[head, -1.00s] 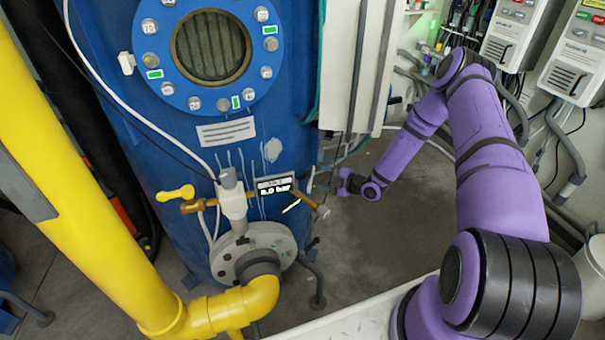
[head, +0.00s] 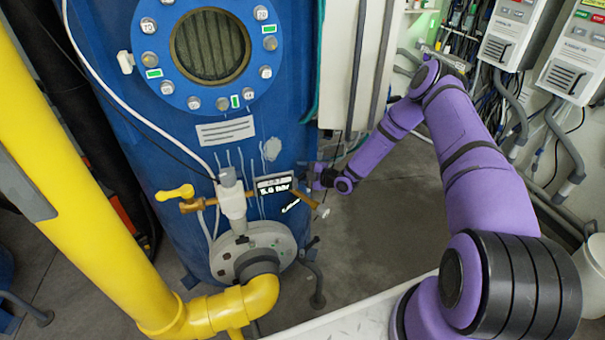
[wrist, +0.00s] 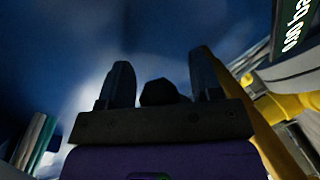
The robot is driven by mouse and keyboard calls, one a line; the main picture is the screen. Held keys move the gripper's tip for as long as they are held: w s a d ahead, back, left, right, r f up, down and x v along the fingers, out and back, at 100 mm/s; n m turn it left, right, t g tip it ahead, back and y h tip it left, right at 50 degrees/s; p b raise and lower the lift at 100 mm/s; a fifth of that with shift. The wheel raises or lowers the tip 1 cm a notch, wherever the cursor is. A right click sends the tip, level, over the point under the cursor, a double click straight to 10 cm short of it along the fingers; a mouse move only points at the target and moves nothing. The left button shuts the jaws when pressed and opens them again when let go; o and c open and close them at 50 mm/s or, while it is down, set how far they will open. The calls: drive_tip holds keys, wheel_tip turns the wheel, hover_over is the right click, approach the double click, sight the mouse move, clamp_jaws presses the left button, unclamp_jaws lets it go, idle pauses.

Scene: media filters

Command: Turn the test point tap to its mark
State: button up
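A tap with a yellow handle (head: 176,193) sits on the left end of a brass fitting, left of a pale valve body (head: 232,200) on the blue tank's lower flange. A brass stem (head: 303,198) with a pale lever (head: 291,207) sticks out to the right under a small black display (head: 273,186). I cannot tell which one is the test point tap; no mark is readable. My gripper (head: 312,173) is close to the tank, right of the display and above the brass stem. In the wrist view its two fingers (wrist: 160,85) stand apart, with a dark rounded shape between them.
A thick yellow pipe (head: 75,190) runs down the left and bends under the flange (head: 285,245). The blue tank (head: 165,130) fills the middle. Grey control boxes (head: 575,60) hang at the upper right. The floor (head: 390,230) right of the tank is clear.

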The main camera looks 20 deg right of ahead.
clamp_jaws()
drive_tip(key=shift+s+d+r+m+t+h, duration=0.2)
drive_tip(key=shift+m+t+h, duration=0.25)
drive_tip(key=shift+m+h, duration=0.3)
drive_tip(key=shift+s+d+f+m+t+h, duration=0.1)
drive_tip(key=shift+s+m+t+h, duration=0.3)
drive_tip(key=shift+m+h, duration=0.35)
drive_tip(key=shift+s+d+r+m+t+h, duration=0.1)
drive_tip(key=shift+s+d+m+t+h, duration=0.1)
drive_tip(key=shift+m+t+h, duration=0.5)
drive_tip(key=shift+s+d+h, duration=0.1)
drive_tip(key=shift+d+h, duration=0.05)
drive_tip(key=shift+h, duration=0.35)
drive_tip(key=shift+o, duration=0.6)
unclamp_jaws()
drive_tip(key=shift+f, duration=0.1)
drive_tip(key=shift+s, duration=0.2)
